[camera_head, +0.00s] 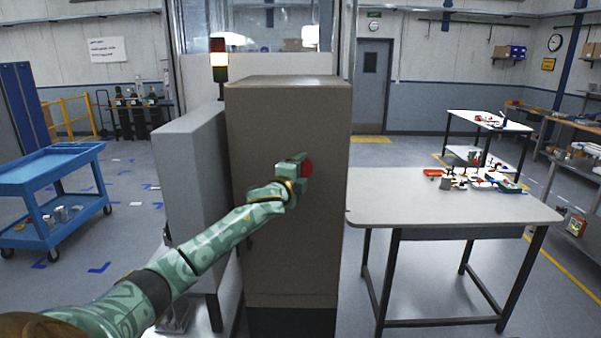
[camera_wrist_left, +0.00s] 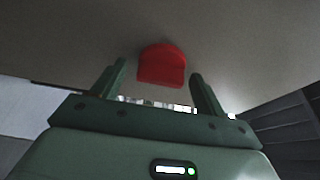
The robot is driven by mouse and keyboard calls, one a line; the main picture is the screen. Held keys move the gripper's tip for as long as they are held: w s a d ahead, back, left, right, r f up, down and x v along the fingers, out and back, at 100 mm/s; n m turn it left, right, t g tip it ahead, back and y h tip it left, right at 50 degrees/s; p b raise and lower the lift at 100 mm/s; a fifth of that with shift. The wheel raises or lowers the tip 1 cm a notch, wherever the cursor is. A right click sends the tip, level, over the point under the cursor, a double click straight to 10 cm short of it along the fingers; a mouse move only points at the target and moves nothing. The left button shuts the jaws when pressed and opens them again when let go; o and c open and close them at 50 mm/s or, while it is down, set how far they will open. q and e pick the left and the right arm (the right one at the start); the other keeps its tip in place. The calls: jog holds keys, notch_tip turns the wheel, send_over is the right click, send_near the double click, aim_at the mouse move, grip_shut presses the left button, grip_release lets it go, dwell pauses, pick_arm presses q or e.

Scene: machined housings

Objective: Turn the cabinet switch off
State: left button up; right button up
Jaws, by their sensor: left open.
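The grey-brown cabinet (camera_head: 300,240) stands upright in the middle of the head view. Its red switch (camera_head: 307,168) is on the front face, partly hidden by my gripper. In the left wrist view the red switch (camera_wrist_left: 162,66) lies ahead of and between the two fingers, a little left of centre. My left gripper (camera_head: 300,165) is at the cabinet face beside the switch. In the wrist view its fingers (camera_wrist_left: 160,82) are spread with a gap on each side of the switch. I cannot tell how deep the fingers reach around it. My right gripper is not in view.
A lighter grey box (camera_head: 190,180) stands against the cabinet's left side. A table (camera_head: 450,205) with several small parts adjoins on the right. A blue cart (camera_head: 50,170) is at far left. A signal tower (camera_head: 219,65) rises behind the cabinet.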

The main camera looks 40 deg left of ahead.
pick_arm(q)
jog(key=c, duration=1)
jog(key=shift+o, duration=0.2)
